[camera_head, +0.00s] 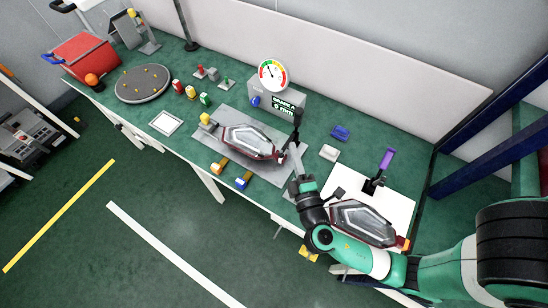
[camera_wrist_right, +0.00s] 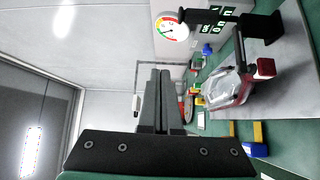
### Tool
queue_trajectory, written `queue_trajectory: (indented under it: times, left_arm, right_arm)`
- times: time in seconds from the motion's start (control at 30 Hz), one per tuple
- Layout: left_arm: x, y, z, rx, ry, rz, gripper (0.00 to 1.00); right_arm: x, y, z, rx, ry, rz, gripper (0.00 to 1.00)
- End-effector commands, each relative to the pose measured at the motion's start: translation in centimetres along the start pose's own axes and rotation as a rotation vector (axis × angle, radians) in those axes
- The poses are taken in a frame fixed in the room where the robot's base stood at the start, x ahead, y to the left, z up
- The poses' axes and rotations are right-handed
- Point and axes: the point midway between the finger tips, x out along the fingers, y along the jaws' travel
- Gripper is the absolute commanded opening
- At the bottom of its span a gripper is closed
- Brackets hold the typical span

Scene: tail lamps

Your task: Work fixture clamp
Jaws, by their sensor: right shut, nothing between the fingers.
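A tail lamp (camera_head: 248,142) with a clear lens and dark red edge lies on the grey fixture plate (camera_head: 215,150). A black clamp (camera_head: 297,122) stands upright at the lamp's right end; in the right wrist view the clamp (camera_wrist_right: 258,30) shows its arm reaching left near the gauge. My right gripper (camera_head: 296,157) is just in front of the clamp at the lamp's right end. Its fingers (camera_wrist_right: 160,78) are shut and empty. Whether they touch the clamp I cannot tell. My left gripper is not in view.
A dial gauge (camera_head: 273,74) with a display stands behind the fixture. A second lamp (camera_head: 362,222) lies on a white board (camera_head: 397,204) beside a purple-handled clamp (camera_head: 386,160), close to my right arm. A turntable (camera_head: 143,84) and red bin (camera_head: 85,60) are at left.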

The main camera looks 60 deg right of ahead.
Motion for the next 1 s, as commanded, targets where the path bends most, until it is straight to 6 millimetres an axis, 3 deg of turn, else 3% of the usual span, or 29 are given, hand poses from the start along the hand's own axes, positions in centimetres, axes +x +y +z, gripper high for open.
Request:
queue_trajectory:
  times: [0.03, 0.13, 0.37, 0.57, 0.67, 0.73, 1.0]
  left_arm:
    - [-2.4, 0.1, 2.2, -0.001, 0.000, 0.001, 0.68]
    - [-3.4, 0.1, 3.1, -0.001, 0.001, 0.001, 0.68]
    - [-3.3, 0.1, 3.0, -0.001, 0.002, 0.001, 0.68]
    - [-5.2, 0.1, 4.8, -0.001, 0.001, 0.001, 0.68]
    - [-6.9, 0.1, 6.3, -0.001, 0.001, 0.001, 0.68]
    - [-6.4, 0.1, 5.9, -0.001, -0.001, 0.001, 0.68]
    - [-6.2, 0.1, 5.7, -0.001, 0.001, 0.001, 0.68]
  right_arm:
    - [-1.1, -4.6, 1.2, -0.037, 0.006, -0.027, 0.00]
    - [-2.0, -6.9, 2.1, -0.068, 0.013, -0.050, 0.00]
    - [-1.9, -6.8, 2.0, -0.065, 0.015, -0.051, 0.00]
    - [-0.8, -7.7, 2.1, -0.060, 0.007, -0.055, 0.00]
    - [0.4, -7.9, 2.2, -0.057, 0.007, -0.049, 0.00]
    - [1.8, -6.9, 2.1, -0.061, 0.006, -0.049, 0.00]
    - [7.8, -7.1, 2.0, -0.063, 0.009, -0.049, 0.00]
